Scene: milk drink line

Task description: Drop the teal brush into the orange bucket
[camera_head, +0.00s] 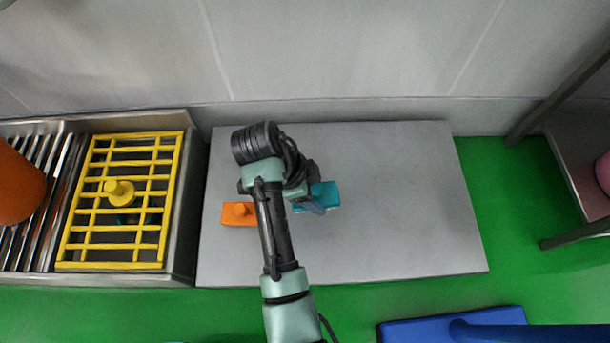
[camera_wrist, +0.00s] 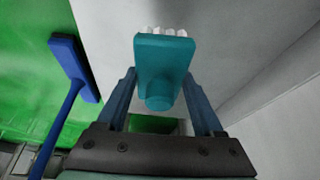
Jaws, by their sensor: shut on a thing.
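In the head view my gripper (camera_head: 316,205) is mostly hidden beside the brush. An orange cylinder (camera_head: 18,185), which looks like the orange bucket, stands at the far left on the metal rack, cut off by the picture edge.
An orange block (camera_head: 237,213) lies on the grey table (camera_head: 400,240), left of my arm. A yellow grid (camera_head: 110,265) with a yellow knob covers a metal basin on the left. A blue squeegee-like tool (camera_head: 430,331) is at the lower right over the green floor. A shelf stands at right.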

